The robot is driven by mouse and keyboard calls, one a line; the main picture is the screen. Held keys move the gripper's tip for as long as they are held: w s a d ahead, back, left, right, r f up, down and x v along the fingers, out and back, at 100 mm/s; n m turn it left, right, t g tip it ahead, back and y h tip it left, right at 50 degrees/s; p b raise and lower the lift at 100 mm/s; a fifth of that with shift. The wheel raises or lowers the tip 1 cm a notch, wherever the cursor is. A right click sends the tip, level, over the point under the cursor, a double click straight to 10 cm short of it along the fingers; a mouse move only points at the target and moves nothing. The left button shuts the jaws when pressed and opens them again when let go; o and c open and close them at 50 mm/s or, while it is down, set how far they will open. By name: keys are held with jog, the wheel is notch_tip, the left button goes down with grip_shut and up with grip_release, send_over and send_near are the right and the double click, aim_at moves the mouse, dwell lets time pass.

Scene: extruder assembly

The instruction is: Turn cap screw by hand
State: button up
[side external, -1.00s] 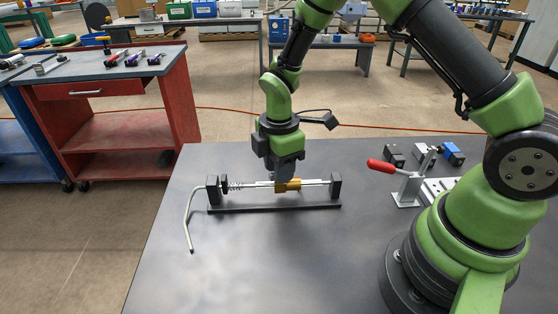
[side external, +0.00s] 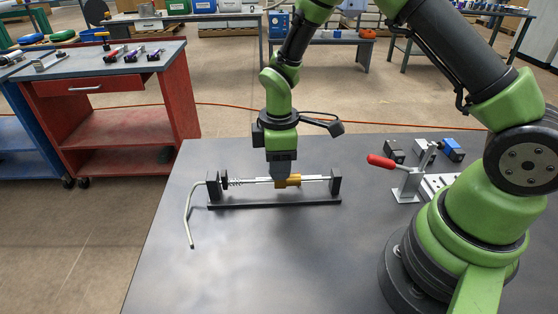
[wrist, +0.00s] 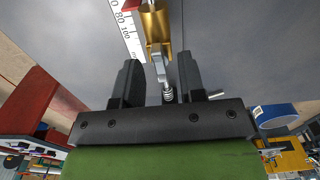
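A gold-coloured body (side external: 294,182) sits on the rod of a black stand, and also shows at the top of the wrist view (wrist: 155,24). A small grey lever-like part (wrist: 158,66) extends from it towards me, with a small spring and threaded screw (wrist: 168,94) beside it. I cannot make out the cap screw's head clearly. My gripper (wrist: 158,64) points down over the gold body in the side view (side external: 280,178). Its two black fingers stand apart on either side of the grey part, with visible gaps. In the side view the fingertips are mostly hidden.
The black stand (side external: 272,204) carries a rod with a spring (side external: 235,183) and a bent crank (side external: 188,218) at its left. A red-handled clamp (side external: 383,162) and small blocks (side external: 453,150) stand to the right. The front table surface is clear.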

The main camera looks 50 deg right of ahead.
jog(key=shift+r, duration=3)
jog(key=shift+r, duration=0.1)
jog(key=s+r+m+t, duration=0.2)
jog(key=s+r+m, duration=0.15)
jog(key=r, duration=1.15)
jog(key=s+r+m+t+y, duration=0.2)
jog(key=s+m+t, duration=0.3)
jog(key=s+m, duration=0.5)
jog(key=s+a+r, duration=0.1)
jog(key=s, duration=0.3)
jog(key=shift+s, duration=0.2)
